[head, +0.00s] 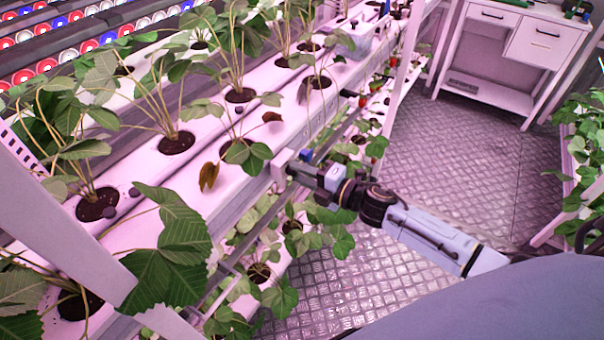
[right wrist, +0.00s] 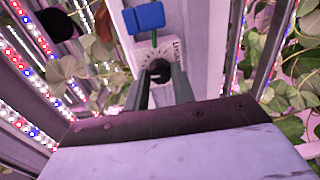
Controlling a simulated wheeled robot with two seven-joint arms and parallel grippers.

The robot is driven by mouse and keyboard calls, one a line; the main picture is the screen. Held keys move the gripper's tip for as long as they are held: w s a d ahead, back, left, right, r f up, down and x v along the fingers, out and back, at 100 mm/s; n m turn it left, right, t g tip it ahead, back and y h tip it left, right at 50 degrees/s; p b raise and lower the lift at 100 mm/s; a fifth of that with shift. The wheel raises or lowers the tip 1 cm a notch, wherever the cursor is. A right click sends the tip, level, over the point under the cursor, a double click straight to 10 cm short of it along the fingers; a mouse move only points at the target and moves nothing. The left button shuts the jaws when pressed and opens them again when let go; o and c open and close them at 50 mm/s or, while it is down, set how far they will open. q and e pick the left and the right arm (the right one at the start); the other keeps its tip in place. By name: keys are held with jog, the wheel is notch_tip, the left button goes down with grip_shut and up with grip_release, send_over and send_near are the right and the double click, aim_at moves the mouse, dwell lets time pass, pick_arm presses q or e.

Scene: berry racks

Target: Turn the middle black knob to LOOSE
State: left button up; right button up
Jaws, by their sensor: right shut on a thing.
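A black knob (right wrist: 159,71) sits on a small white plate (right wrist: 146,52) with dark lettering, in the right wrist view. My right gripper (right wrist: 161,80) is shut on the black knob, one finger on each side. In the head view my right gripper (head: 303,170) reaches left to a pale box (head: 281,163) on the side of the white growing rack. The knob is hidden there by the fingers. I cannot see other knobs, nor which way this knob points. My left gripper is not in view.
A blue block (right wrist: 143,17) sits just above the plate. Strawberry plants grow in white gutters (head: 215,200) along the left, with leaves near my right arm. A metal floor (head: 420,160) is open to the right. A white cabinet (head: 510,45) stands at the back.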

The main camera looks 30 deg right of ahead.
dwell(0.5)
jog(key=o, duration=1)
jog(key=shift+s, duration=0.1)
jog(key=v, duration=1.3)
jog(key=shift+s+b, duration=0.1)
jog(key=shift+b, duration=0.3)
jog(key=shift+d+f, duration=0.1)
